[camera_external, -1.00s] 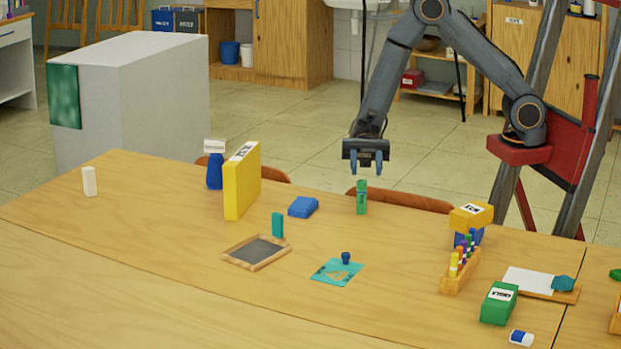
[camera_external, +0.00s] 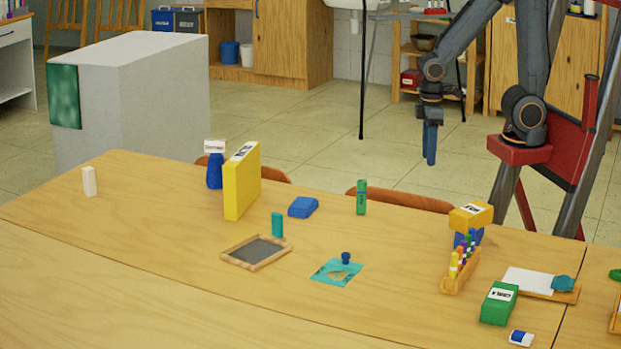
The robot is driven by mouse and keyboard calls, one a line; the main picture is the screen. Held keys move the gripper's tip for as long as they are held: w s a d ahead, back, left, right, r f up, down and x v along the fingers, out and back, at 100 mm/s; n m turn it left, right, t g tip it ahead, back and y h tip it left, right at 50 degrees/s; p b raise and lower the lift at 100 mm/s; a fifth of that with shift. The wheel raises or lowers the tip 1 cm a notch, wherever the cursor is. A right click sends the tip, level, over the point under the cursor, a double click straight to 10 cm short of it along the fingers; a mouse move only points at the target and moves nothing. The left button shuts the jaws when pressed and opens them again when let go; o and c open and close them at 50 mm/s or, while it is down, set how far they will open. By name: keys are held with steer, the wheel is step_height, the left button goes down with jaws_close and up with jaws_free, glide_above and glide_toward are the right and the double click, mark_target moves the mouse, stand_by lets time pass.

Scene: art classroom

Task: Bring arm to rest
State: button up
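My gripper (camera_external: 430,158) hangs pointing down over the floor, beyond the far edge of the table and to the right of the green glue stick. It is seen edge-on, so the gap between its fingers is hidden. Nothing shows hanging below the fingertips. The green glue stick (camera_external: 361,197) stands upright on the table, apart from my gripper.
The wooden table (camera_external: 150,265) holds a yellow box (camera_external: 242,181), a blue block (camera_external: 303,207), a small framed slate (camera_external: 256,252), a marker rack (camera_external: 461,272) and a green box (camera_external: 498,303). Chair backs (camera_external: 405,199) stand at the far edge. The table's left front is clear.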

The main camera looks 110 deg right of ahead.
steer(key=a+r+n+p, duration=0.2)
steer(key=a+r+p, duration=0.2)
steer(key=a+p, duration=0.3)
steer(key=shift+a+r+n, duration=0.15)
steer(key=shift+r+n, duration=0.05)
steer(key=shift+n, duration=0.1)
stand_by(0.8)
